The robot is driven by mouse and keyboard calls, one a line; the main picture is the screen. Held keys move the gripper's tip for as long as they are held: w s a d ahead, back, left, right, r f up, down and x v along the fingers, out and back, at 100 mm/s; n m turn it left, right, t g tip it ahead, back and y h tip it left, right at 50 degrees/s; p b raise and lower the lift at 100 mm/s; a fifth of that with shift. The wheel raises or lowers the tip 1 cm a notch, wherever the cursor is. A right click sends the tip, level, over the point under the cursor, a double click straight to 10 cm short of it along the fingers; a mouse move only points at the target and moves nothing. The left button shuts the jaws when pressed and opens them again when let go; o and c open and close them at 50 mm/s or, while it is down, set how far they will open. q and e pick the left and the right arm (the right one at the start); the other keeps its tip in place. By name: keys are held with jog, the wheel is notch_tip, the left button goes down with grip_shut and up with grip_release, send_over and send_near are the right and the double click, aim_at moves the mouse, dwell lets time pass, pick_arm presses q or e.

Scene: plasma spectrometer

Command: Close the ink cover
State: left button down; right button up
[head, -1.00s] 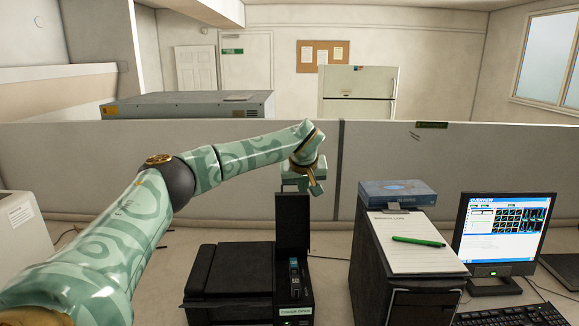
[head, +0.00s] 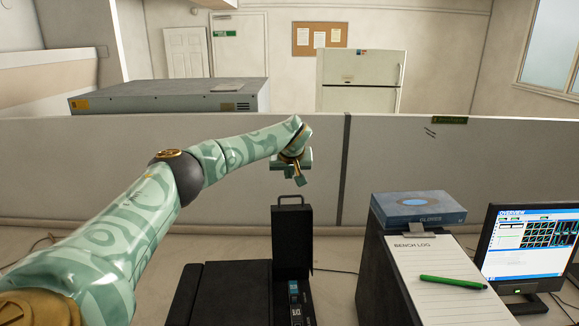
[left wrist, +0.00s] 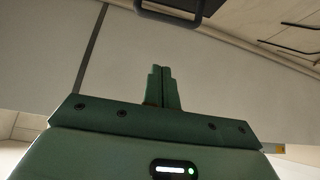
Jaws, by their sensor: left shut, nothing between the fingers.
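The ink cover (head: 292,240) is a black rectangular flap with a small handle on its top edge. It stands upright, open, at the right side of a black printer (head: 220,292). Ink cartridges (head: 295,302) show in the uncovered slot in front of it. My right gripper is out of view.
A dark cabinet (head: 372,285) with a bench log clipboard (head: 440,282), green pen and blue box (head: 418,208) stands right of the printer. A monitor (head: 525,250) is farther right. A grey partition (head: 420,165) rises behind the bench.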

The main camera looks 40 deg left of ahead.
aim_at(289, 205)
pick_arm(q)
jog(key=f, duration=0.1)
jog(key=f+p, duration=0.1)
jog(key=f, duration=0.2)
jog(key=shift+s+d+p, duration=0.3)
jog(key=shift+s, duration=0.05)
jog(key=shift+s+d+f, duration=0.15)
jog(key=shift+d+f, duration=0.05)
jog(key=shift+d, duration=0.1)
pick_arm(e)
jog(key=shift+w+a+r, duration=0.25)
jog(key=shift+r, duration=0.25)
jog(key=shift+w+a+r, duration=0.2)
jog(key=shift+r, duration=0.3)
pick_arm(q)
jog(key=shift+a, duration=0.15)
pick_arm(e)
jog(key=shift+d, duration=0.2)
